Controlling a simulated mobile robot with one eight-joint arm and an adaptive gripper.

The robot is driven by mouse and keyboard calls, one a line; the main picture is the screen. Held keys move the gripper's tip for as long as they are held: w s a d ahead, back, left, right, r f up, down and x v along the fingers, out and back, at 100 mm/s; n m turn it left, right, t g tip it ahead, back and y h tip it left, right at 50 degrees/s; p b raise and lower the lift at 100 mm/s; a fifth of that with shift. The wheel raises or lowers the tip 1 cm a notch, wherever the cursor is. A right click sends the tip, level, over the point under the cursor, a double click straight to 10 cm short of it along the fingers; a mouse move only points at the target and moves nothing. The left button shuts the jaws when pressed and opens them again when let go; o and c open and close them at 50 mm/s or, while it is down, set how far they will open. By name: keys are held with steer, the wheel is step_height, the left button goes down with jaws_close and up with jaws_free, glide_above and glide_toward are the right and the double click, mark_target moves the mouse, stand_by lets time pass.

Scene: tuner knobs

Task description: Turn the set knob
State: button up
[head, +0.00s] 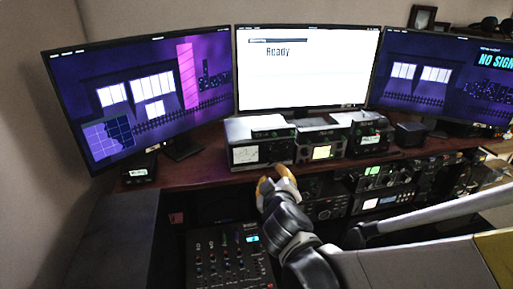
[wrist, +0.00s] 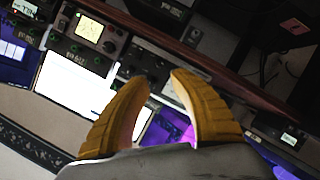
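No knob can be picked out as the set knob; labels are too small to read. Radio units with small dark knobs stand on the desk (head: 195,174) below the middle monitor. One has a lit yellowish screen (head: 322,152) and also shows in the wrist view (wrist: 90,29). To its left is a wider box with a pale meter face (head: 246,155). My gripper (head: 276,177), with yellow-brown fingers, is at the desk's front edge, just below and right of the wide box. In the wrist view its fingertips (wrist: 161,80) are apart with nothing between them.
Three monitors stand behind the radios; the middle one (head: 305,65) reads "Ready". More radio gear (head: 378,180) fills the shelf under the desk on the right. A small clock-like box (head: 139,172) sits at left.

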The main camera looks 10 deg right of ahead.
mark_target(269, 162)
steer(key=b+x, duration=0.3)
steer(key=x, duration=0.8)
steer(key=shift+a, duration=0.1)
steer(key=shift+r, duration=0.1)
steer(key=shift+c, duration=0.4)
jaws_close()
